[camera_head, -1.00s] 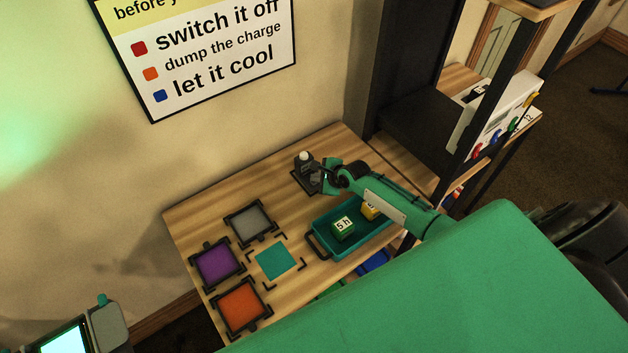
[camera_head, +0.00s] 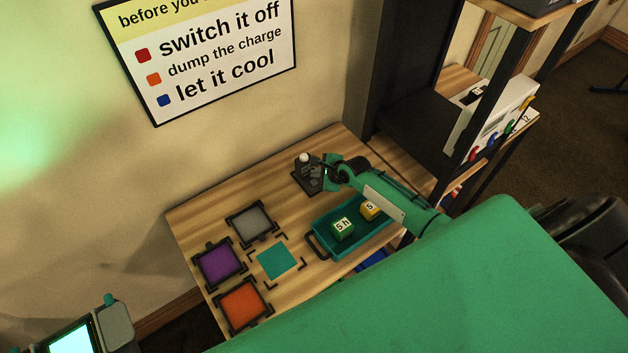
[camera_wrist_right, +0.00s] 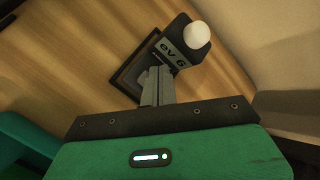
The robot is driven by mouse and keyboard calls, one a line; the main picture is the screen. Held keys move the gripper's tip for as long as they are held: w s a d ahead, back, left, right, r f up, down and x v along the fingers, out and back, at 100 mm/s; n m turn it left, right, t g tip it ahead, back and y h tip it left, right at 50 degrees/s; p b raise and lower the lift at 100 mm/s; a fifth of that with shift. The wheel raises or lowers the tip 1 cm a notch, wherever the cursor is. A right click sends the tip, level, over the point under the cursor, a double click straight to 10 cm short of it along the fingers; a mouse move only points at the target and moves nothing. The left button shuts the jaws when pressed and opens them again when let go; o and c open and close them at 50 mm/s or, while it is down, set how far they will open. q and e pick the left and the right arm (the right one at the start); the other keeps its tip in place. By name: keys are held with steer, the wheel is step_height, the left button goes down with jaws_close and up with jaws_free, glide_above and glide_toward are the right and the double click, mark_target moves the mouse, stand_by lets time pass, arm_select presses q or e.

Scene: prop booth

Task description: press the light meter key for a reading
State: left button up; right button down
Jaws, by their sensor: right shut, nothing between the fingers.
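The light meter (camera_head: 309,182) is a small dark device with a white dome, standing at the back of the wooden table. In the right wrist view, the meter (camera_wrist_right: 178,50) shows a tilted display reading "ev 6" beside the white dome, above a dark base. My right gripper (camera_head: 327,174) is just right of the meter. In the wrist view its shut fingers (camera_wrist_right: 157,85) overlap the meter's base and hide part of it, so the key is not clear. I cannot tell whether the fingertips touch it. My left gripper is out of view.
Grey (camera_head: 252,223), purple (camera_head: 218,264) and orange (camera_head: 242,304) framed squares lie at left. A dark shelf post (camera_head: 490,95) rises at right. A wall sign (camera_head: 205,55) hangs behind.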

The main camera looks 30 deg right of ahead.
mark_target(317, 185)
steer(key=shift+r, duration=1.85)
